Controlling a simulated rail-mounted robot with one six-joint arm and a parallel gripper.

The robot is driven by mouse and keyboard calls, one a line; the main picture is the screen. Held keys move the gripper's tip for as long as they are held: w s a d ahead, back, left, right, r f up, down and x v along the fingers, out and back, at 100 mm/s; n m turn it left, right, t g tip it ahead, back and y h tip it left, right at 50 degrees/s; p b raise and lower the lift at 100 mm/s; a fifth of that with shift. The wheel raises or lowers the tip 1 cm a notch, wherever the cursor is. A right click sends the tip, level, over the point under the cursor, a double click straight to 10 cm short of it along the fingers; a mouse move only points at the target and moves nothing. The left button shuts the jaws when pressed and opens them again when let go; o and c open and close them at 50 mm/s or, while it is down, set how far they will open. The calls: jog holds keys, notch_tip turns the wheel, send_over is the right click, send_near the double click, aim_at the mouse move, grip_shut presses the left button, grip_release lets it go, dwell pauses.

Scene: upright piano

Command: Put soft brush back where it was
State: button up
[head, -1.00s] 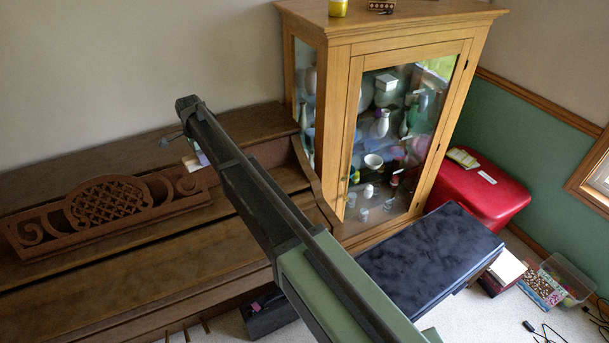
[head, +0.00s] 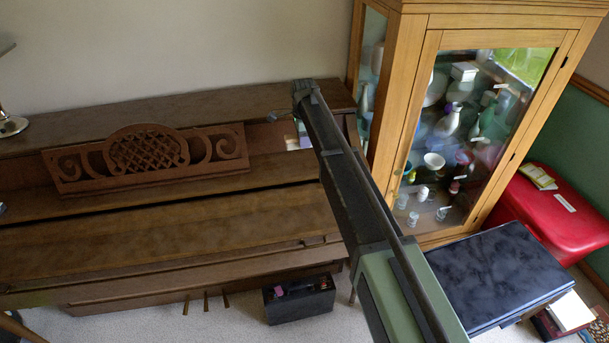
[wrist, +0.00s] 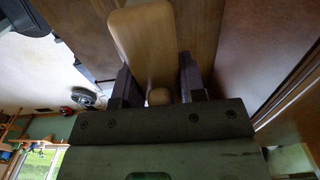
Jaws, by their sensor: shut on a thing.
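In the wrist view, my gripper (wrist: 158,88) is shut on the soft brush (wrist: 143,35), which shows as a pale wooden piece with a rounded end between the two dark fingers. I see no bristles. In the head view my arm reaches over the right end of the brown upright piano (head: 180,215).
A glass-fronted wooden cabinet (head: 427,130) stands right of the arm. A black box (head: 300,300) sits on the floor. A carved music stand (head: 150,155) is on the piano. A small pale item (head: 304,138) shows beside the arm.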

aim_at(304, 165)
notch_tip(304, 165, down, 9)
jog(key=b, duration=0.6)
jog(key=shift+r, duration=0.3)
jog(key=shift+f, duration=0.25)
jog(key=o, duration=0.8)
jog(key=shift+r, duration=0.1)
notch_tip(304, 165, up, 13)
jog(key=p, duration=1.2)
jog(key=shift+f, duration=0.25)
jog(key=shift+f, duration=0.1)
